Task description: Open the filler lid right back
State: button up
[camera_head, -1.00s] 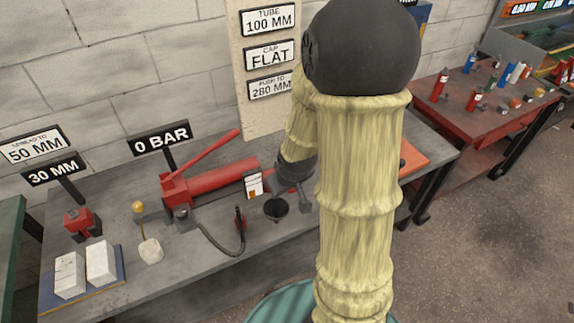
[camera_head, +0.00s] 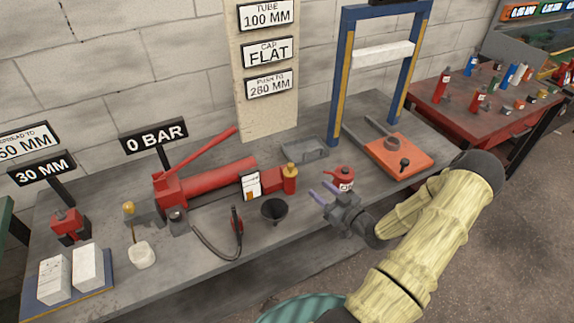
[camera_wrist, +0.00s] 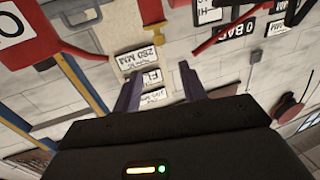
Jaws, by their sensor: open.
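The red hydraulic pump (camera_head: 212,182) lies along the bench. At its right end stands a red block with a brass-coloured cap (camera_head: 289,170), which looks like the filler lid and appears shut; its hinge is too small to tell. The cap also shows upside down near the top of the wrist view (camera_wrist: 153,31). My gripper (camera_head: 321,192) is open and empty, fingers pointing up-left, to the right of and a little in front of the cap, apart from it. Both fingers show in the wrist view (camera_wrist: 158,88) with nothing between them.
The blue press frame (camera_head: 412,75) and orange plate (camera_head: 398,158) stand to the right. A white-labelled card (camera_head: 250,186) leans by the pump.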

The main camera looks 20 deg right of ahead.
aim_at(290, 168)
jog(key=shift+r, duration=0.1)
dwell(0.3)
jog(key=p+x, duration=0.3)
jog(key=x, duration=1.4)
jog(key=shift+w+r, duration=0.1)
jog(key=shift+w, duration=0.1)
grip_shut()
